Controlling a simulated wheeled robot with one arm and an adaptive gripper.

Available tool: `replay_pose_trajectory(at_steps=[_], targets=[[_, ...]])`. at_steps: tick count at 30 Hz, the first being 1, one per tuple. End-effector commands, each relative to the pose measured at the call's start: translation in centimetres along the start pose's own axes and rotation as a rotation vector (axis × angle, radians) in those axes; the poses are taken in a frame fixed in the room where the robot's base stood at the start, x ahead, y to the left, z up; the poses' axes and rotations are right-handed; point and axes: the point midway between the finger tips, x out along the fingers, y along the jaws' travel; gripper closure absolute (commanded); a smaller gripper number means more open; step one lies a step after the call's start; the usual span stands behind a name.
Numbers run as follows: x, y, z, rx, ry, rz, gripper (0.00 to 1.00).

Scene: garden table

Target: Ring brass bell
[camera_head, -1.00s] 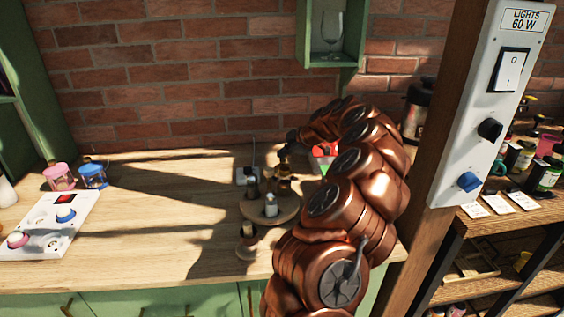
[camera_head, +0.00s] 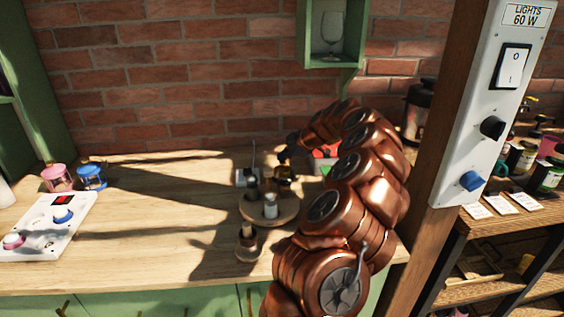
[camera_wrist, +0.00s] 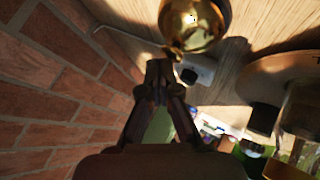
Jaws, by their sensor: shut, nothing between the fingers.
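A shiny golden round thing, which looks like the brass bell (camera_wrist: 193,22), fills the top of the wrist view. In the head view it is a small amber shape (camera_head: 284,174) behind the round wooden stand, partly in shadow. My gripper (camera_wrist: 163,70) is shut and empty. Its tips are close beside the bell's edge in the wrist view; I cannot tell if they touch it. In the head view my gripper (camera_head: 285,153) is just above the bell, small and dark.
A round wooden stand (camera_head: 288,212) with small shakers is in front of the bell. A small white box (camera_wrist: 197,70) with a thin rod lies beside the bell. The brick wall (camera_head: 180,100) is close behind. The table's left middle (camera_head: 150,225) is clear.

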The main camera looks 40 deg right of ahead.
Motion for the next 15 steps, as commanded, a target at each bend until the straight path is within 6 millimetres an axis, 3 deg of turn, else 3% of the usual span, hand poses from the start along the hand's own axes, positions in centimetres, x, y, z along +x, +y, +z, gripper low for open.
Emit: replay_pose_trajectory(at_steps=[15], targets=[[-0.26, 0.23, -0.2, -0.001, 0.0, 0.001, 1.0]])
